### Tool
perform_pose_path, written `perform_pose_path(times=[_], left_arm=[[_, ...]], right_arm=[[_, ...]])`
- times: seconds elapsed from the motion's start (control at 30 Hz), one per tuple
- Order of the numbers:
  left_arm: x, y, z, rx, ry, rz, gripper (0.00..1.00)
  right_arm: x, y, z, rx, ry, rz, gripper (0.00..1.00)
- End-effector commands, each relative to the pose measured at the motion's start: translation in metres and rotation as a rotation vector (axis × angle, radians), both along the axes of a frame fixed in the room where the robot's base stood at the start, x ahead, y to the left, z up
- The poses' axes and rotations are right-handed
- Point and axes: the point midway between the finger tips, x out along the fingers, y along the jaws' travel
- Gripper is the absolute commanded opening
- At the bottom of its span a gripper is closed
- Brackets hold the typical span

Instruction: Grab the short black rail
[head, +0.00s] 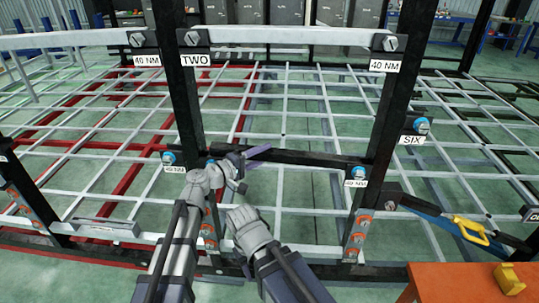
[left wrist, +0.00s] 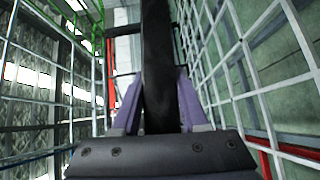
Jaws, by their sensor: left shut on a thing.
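The short black rail (head: 310,158) lies level between two black uprights, low in the frame in the head view. My left gripper (head: 257,153), with purple fingers, is at the left part of this rail. In the left wrist view the black rail (left wrist: 158,65) runs between the two purple fingers, and the left gripper (left wrist: 160,100) is shut on it. My left wrist hides part of the rail's left end. My right arm's grey wrist shows below the rail, but its fingers cannot be made out.
The left upright (head: 181,90) and right upright (head: 386,110) stand on either side of the rail. A white beam (head: 290,36) crosses above. Behind is a grid of white bars. A blue and yellow tool (head: 470,231) and an orange table (head: 450,285) are at the lower right.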

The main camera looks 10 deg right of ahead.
Motion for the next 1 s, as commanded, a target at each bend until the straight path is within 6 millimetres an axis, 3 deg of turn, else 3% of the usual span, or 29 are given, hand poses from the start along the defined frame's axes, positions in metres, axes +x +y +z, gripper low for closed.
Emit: perform_pose_path(times=[0.27, 0.73, 1.0], left_arm=[[0.000, 0.000, 0.023, -0.005, 0.002, 0.000, 0.00], [0.000, 0.000, 0.088, -0.005, 0.002, -0.001, 0.00], [0.000, 0.000, 0.101, -0.005, 0.002, -0.001, 0.00]], right_arm=[[0.000, 0.000, 0.023, 0.000, 0.000, 0.000, 0.50], [0.000, 0.000, 0.087, 0.000, 0.000, 0.000, 0.50], [0.000, 0.000, 0.100, 0.000, 0.000, 0.001, 0.50]])
